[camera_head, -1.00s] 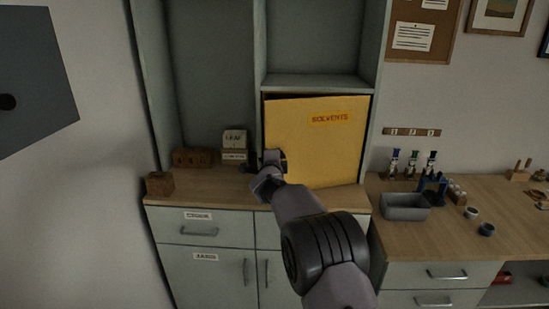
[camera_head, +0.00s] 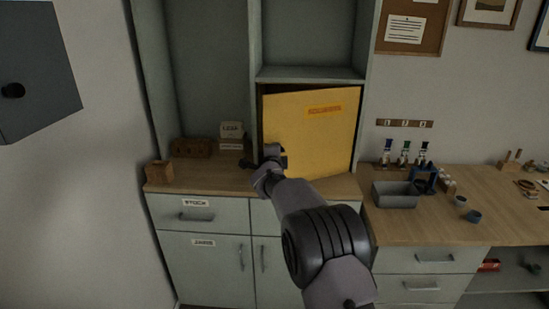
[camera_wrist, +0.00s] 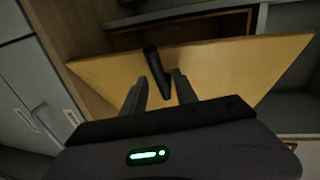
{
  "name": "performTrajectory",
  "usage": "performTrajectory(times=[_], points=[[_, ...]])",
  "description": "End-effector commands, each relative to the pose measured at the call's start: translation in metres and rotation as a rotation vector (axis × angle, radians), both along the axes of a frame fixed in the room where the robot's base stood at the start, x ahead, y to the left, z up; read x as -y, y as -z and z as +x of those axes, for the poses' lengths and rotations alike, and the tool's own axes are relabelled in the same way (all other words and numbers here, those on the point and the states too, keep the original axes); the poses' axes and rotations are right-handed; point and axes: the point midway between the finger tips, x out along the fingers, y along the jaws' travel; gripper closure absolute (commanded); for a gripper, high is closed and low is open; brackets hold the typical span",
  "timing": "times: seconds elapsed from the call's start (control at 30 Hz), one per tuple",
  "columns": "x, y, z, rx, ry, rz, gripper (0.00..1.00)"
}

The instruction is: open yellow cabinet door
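The yellow cabinet door (camera_head: 318,130), with a red-lettered label, stands slightly ajar. A dark gap shows along its left edge and top. In the wrist view the door (camera_wrist: 225,65) fills the middle as a slanted yellow panel, with a dark opening behind it. A black handle (camera_wrist: 157,70) stands out from the door. My gripper (camera_head: 270,160) is at the door's lower left. In the wrist view the two fingers of my gripper (camera_wrist: 160,83) are apart, one on each side of the handle, with visible gaps.
The wooden counter (camera_head: 225,182) lies below the door, with small wooden boxes (camera_head: 190,147) to the left. A dark grey panel (camera_head: 35,80) is at far left.

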Motion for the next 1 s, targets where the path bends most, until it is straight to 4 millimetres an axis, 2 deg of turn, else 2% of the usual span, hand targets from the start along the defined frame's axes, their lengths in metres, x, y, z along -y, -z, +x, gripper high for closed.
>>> performTrajectory(times=[0.17,0.4,0.6,0.77,1.0], points=[[-0.001,-0.004,-0.027,0.000,-0.001,0.000,0.65],[-0.002,-0.023,-0.102,0.001,-0.002,0.000,0.65],[-0.003,-0.032,-0.151,0.001,-0.002,0.000,0.65],[-0.002,-0.034,-0.167,0.001,0.000,0.001,0.65],[-0.002,-0.034,-0.168,0.000,0.000,0.001,0.65]])
